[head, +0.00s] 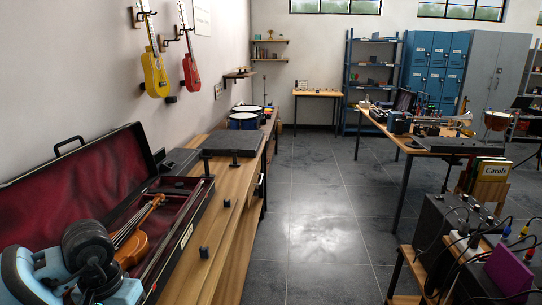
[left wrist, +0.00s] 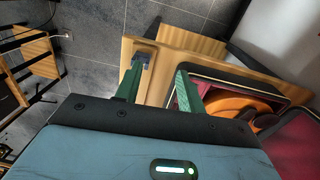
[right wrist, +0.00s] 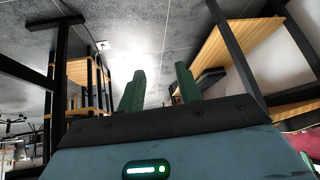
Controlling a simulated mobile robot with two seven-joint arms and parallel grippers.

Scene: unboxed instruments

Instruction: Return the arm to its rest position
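A brown violin (head: 137,243) lies in an open black case (head: 188,232) with dark red lining on the wooden bench at the left of the head view. My left arm shows at the lower left, in front of part of the case; its fingertips cannot be made out there. In the left wrist view my left gripper (left wrist: 157,76) is open and empty, with the case and violin body (left wrist: 238,106) to the right of its fingers. In the right wrist view my right gripper (right wrist: 158,76) is open and empty, with floor beyond it. My right arm is not visible in the head view.
The wooden bench (head: 228,210) carries a dark flat case (head: 232,143) and blue drums (head: 243,121) farther back. Black equipment with cables (head: 452,215) stands at the lower right. The tiled floor (head: 322,205) between is clear.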

